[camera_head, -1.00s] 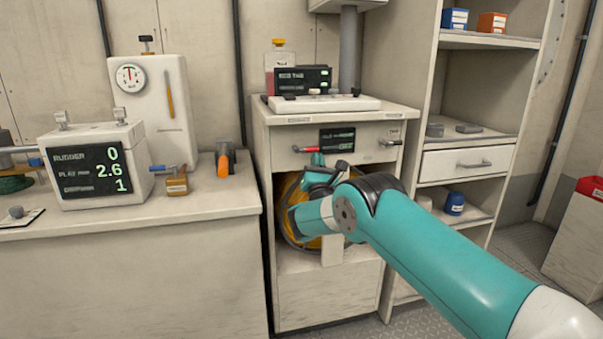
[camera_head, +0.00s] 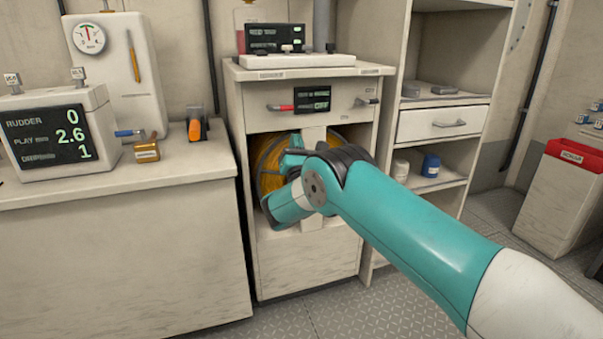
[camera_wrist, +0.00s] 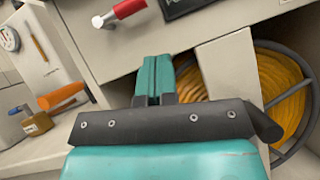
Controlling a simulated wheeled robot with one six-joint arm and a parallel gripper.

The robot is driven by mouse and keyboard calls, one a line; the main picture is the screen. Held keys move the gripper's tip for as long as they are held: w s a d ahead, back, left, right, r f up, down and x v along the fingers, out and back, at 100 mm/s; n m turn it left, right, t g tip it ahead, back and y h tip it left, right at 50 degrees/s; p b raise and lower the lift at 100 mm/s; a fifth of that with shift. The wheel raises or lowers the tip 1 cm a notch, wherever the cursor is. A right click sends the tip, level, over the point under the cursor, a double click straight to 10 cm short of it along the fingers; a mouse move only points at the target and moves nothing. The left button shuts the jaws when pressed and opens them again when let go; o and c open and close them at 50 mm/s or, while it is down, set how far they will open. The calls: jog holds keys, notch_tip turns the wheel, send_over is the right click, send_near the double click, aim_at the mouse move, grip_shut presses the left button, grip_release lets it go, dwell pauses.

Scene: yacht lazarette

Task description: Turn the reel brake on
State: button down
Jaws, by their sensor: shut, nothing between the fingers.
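The cabinet (camera_head: 302,268) holds a reel of yellow hose (camera_head: 268,165), partly hidden behind my arm and a pale upright. On the panel above, a red-handled lever (camera_head: 281,107) lies to the left of a small dark display (camera_head: 313,98). A second lever (camera_head: 367,101) is on the right. Which control is the brake I cannot tell. My gripper (camera_wrist: 155,75) is shut and empty, in front of the cabinet below the panel. In the wrist view the red lever (camera_wrist: 127,9) is above and left of the fingertips, apart from them; the reel (camera_wrist: 285,95) is to the right.
A counter (camera_head: 120,185) with a readout box (camera_head: 55,135), a brass block (camera_head: 146,151) and an orange-handled tool (camera_head: 195,128) is at the left. Shelves with a drawer (camera_head: 440,122) stand at the right, beyond them a red-topped bin (camera_head: 565,195). Floor shows at front.

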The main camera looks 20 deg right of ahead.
jog(key=d+b+v, duration=0.1)
jog(key=b+v, duration=0.6)
jog(key=b, duration=0.8)
jog(key=s+d+r+m+g+h+p, duration=0.25)
jog(key=d+m+g, duration=0.3)
jog(key=m, duration=0.75)
jog(key=s+a+f+m+g+y+p, duration=0.1)
jog(key=s+a+f+m+g+y, duration=0.2)
jog(key=s, duration=0.5)
jog(key=s+a+f+m+g+y+p, duration=0.1)
jog(key=s+a+m+g+y, duration=0.25)
jog(key=s+g, duration=0.4)
jog(key=s+a+f+m+g+y+p, duration=0.1)
jog(key=s+a+f+m+g+y, duration=0.25)
jog(key=s, duration=0.55)
jog(key=s+a+r+g+p, duration=0.1)
jog(key=s+a+g, duration=0.1)
jog(key=s, duration=0.8)
jog(key=s+a+r+g, duration=0.1)
jog(key=s+a+g, duration=0.2)
jog(key=s, duration=0.6)
notch_tip(320, 180, up, 38)
jog(key=m+p, duration=0.1)
jog(key=p, duration=3.6)
jog(key=shift+w+f+p, duration=0.15)
jog(key=shift+w+p, duration=0.15)
jog(key=shift+p, duration=0.05)
